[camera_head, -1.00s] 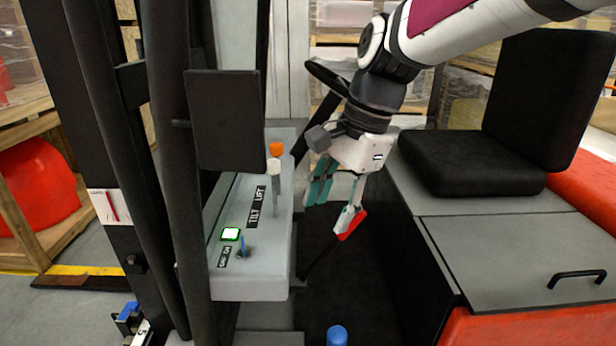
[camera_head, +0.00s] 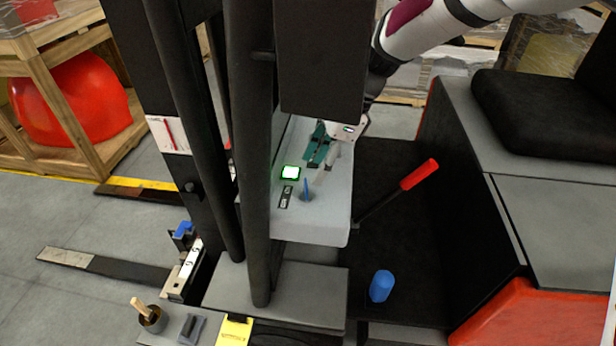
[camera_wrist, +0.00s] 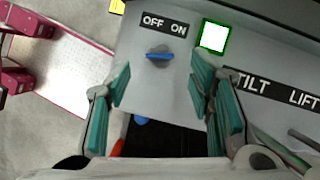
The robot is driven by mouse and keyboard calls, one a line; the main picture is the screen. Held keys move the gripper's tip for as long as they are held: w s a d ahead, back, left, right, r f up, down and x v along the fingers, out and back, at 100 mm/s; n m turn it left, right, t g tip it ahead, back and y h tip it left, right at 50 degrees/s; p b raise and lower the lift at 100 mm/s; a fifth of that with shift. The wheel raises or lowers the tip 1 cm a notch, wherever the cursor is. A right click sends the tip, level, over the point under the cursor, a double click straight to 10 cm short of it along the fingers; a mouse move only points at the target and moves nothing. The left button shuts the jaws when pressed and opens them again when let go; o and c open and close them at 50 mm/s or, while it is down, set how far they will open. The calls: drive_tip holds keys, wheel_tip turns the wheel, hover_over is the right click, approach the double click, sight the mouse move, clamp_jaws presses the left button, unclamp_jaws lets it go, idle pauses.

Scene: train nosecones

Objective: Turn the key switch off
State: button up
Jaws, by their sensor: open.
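The key switch (camera_head: 306,188) is a small blue key on the grey control panel (camera_head: 325,215). In the wrist view the blue key (camera_wrist: 158,56) lies roughly crosswise in a dark round socket, below the OFF ON label (camera_wrist: 165,23). A lit white square with a green border (camera_head: 290,172) sits beside it; it also shows in the wrist view (camera_wrist: 214,37). My gripper (camera_head: 319,165) is open over the panel, close to the key. In the wrist view my gripper's teal pads (camera_wrist: 160,84) stand apart, with the key between and just beyond their tips, apparently untouched.
The TILT and LIFT labels (camera_wrist: 273,87) are on the panel's right side in the wrist view. A dark post (camera_head: 262,160) stands left of the panel in the head view. A red-handled lever (camera_head: 418,174) rises at its right, and a blue knob (camera_head: 381,286) stands below.

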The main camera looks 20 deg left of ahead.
sight(309, 195)
drive_tip(key=shift+x, duration=2.55)
clamp_jaws()
